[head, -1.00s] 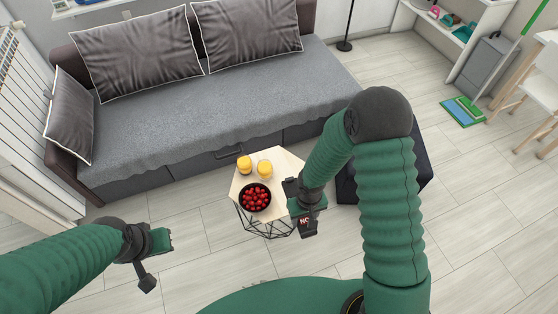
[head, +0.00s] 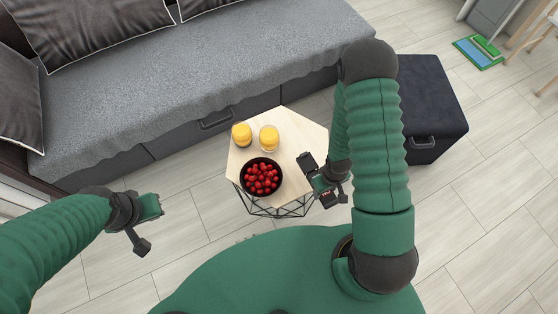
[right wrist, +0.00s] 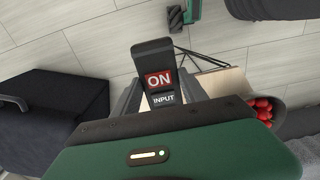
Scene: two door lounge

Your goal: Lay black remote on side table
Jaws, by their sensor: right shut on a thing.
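The side table (head: 296,128) has a light wood hexagonal top on a black wire frame. In the right wrist view, the black remote (right wrist: 157,68) with a red ON label and an INPUT label stands out between the jaws of my right gripper (right wrist: 155,92), which is shut on it. In the head view, my right gripper (head: 326,182) is at the table's right edge; the remote is mostly hidden there by the gripper. My left gripper (head: 148,226) is left of the table, away from it, its jaws apart and nothing visible between them.
On the table stand a dark bowl of red fruit (head: 245,181) and two glasses of orange drink (head: 241,134) (head: 268,138). The top's right and back parts are bare. A grey sofa (head: 200,75) is behind; a black ottoman (head: 428,95) is to the right.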

